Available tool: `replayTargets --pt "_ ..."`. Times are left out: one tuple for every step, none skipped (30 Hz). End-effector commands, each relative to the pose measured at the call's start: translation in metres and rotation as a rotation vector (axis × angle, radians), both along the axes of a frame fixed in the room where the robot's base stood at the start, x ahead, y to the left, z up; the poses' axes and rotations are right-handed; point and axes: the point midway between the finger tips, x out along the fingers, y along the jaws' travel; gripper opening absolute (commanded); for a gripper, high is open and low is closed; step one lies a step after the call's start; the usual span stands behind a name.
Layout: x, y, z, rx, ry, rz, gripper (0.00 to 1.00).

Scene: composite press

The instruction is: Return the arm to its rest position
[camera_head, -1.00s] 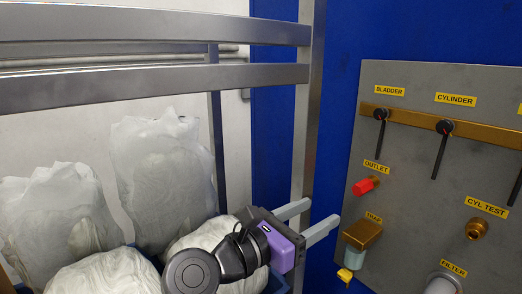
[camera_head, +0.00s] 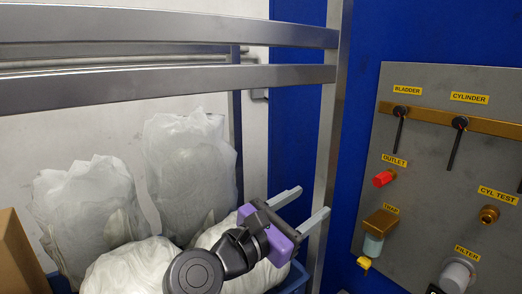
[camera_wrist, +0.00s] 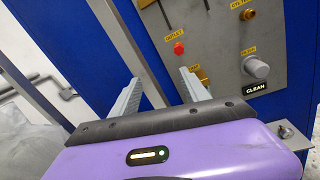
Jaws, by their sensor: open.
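My gripper (camera_head: 302,208) is at the lower middle of the head view, with a purple body and two grey fingers spread apart. It is open, and nothing sits between the fingers. The fingers point toward the upright metal post and the blue panel. In the wrist view my gripper (camera_wrist: 160,85) also shows open and empty, with the purple body filling the lower part. My dark arm joint (camera_head: 193,272) shows at the bottom of the head view.
A metal rack post (camera_head: 332,130) and rails (camera_head: 170,85) stand close by. A grey valve panel (camera_head: 440,180) with a red outlet (camera_head: 383,178) is at right. White bags (camera_head: 190,170) lie behind my arm, near a blue bin (camera_head: 290,282) and a cardboard box (camera_head: 15,255).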

Motion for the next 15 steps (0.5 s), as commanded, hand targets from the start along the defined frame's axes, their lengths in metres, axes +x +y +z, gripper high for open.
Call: replayTargets --pt "0.004 0.005 0.003 0.028 -0.036 0.034 0.54" --pt "0.007 0.008 0.006 0.048 -0.061 0.056 0.54" --pt "0.011 0.013 0.009 0.08 -0.098 0.089 0.54" --pt "0.015 0.016 0.011 0.104 -0.125 0.118 0.54" --pt "0.017 0.02 0.012 0.131 -0.151 0.145 0.54" --pt "0.021 0.026 0.012 0.168 -0.184 0.185 0.54" --pt "0.023 0.03 0.011 0.2 -0.209 0.217 0.54" --pt "0.026 0.035 0.01 0.232 -0.233 0.251 0.54" --pt "0.028 0.041 0.005 0.284 -0.266 0.298 0.54" --pt "0.03 0.045 0.001 0.326 -0.289 0.337 0.54" --pt "0.032 0.05 -0.005 0.374 -0.312 0.376 0.54" --pt "0.032 0.056 -0.016 0.447 -0.343 0.432 0.54" --pt "0.032 0.06 -0.026 0.509 -0.364 0.475 0.54" --pt "0.031 0.065 -0.037 0.578 -0.385 0.518 0.54" --pt "0.028 0.069 -0.052 0.675 -0.41 0.57 0.54"
